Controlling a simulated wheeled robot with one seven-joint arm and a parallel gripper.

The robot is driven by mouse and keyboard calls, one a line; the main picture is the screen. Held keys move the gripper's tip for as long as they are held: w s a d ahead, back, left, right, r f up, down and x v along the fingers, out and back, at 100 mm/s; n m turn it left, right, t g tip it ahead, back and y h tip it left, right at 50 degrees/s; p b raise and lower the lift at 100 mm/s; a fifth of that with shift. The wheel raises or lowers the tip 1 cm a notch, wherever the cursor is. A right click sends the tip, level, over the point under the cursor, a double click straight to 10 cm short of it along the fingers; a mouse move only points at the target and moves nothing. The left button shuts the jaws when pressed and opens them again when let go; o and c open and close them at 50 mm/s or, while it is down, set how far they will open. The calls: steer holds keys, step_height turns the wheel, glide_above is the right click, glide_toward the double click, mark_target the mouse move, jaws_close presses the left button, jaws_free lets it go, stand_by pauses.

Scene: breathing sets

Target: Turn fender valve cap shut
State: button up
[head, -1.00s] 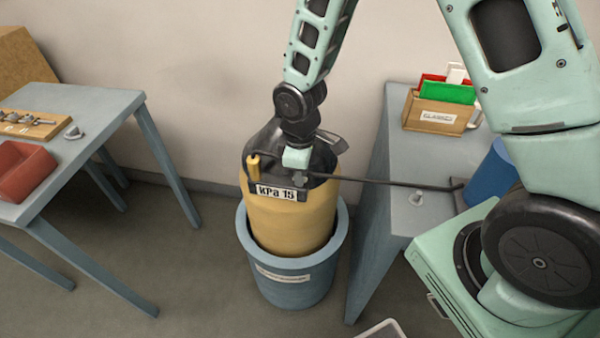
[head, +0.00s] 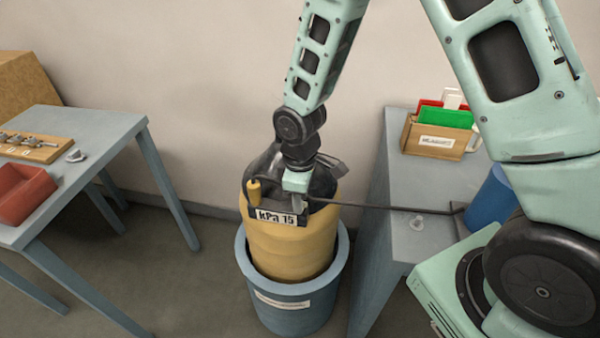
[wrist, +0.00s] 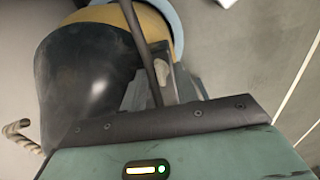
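The fender (head: 290,248) is a yellow cylinder with a black top, standing upright in a blue-grey bucket (head: 245,262). A gauge display (head: 277,217) on its front reads "kPa 15". My gripper (head: 296,190) points down at the fender's top, just above the display. A small grey part (head: 298,201), perhaps the valve cap, shows right under my fingertips; my gripper partly covers it. In the wrist view, a small pale piece (wrist: 165,75) shows beside a dark hose, by the black top (wrist: 92,80). The frames do not show clearly whether my fingers are closed on it.
A thin dark hose (head: 385,208) runs right from the fender to the right table (head: 405,185), which holds a box of cards (head: 432,138) and a blue cylinder (head: 490,198). The left table (head: 100,140) holds a red tray (head: 22,192) and a wooden board (head: 35,147).

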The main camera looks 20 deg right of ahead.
step_height(320, 180, up, 17)
stand_by(0.4)
steer(key=shift+f, duration=0.1)
